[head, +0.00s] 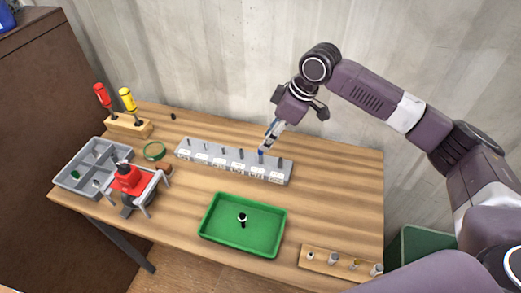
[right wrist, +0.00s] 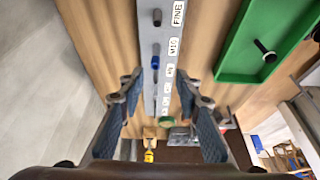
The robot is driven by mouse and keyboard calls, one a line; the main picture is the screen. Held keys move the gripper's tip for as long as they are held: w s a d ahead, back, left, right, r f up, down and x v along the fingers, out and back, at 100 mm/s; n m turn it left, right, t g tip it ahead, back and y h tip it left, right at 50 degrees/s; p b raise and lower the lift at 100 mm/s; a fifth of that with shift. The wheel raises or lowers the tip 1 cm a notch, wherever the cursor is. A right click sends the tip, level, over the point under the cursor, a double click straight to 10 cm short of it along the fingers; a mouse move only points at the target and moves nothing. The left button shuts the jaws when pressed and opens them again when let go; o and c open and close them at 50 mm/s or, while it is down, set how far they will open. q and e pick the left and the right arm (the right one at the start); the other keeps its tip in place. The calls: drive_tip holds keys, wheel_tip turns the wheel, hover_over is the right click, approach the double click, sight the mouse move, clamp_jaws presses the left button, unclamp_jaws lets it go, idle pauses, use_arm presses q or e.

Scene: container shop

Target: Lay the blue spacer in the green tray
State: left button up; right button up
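The blue spacer (head: 261,153) sits on a peg of the grey labelled rack (head: 222,172). It also shows in the right wrist view (right wrist: 155,62), beyond my fingertips. My right gripper (head: 268,143) is just above the rack near the spacer. In the right wrist view its fingers (right wrist: 162,88) are apart with nothing held between them. The green tray (head: 222,233) lies on the table in front of the rack and holds a dark bolt-like piece (head: 242,218). My left gripper is not in view.
A red and grey fixture (head: 129,180) stands left of the tray beside a grey compartment bin (head: 72,183). A wooden block (head: 128,127) holds red and yellow screwdrivers. A green ring (head: 154,151) lies nearby. A wooden strip with small parts (head: 320,261) lies at the front right.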

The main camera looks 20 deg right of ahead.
sight(259, 152)
drive_tip(key=x, duration=0.1)
drive_tip(key=p+x, duration=0.1)
drive_tip(key=x, duration=0.1)
drive_tip(key=p+x, duration=0.1)
drive_tip(key=x, duration=0.1)
drive_tip(key=shift+w+f, duration=0.2)
drive_tip(key=shift+w, duration=0.2)
drive_tip(key=shift+w+f, duration=0.1)
drive_tip(key=shift+f, duration=0.2)
drive_tip(key=c, duration=0.7)
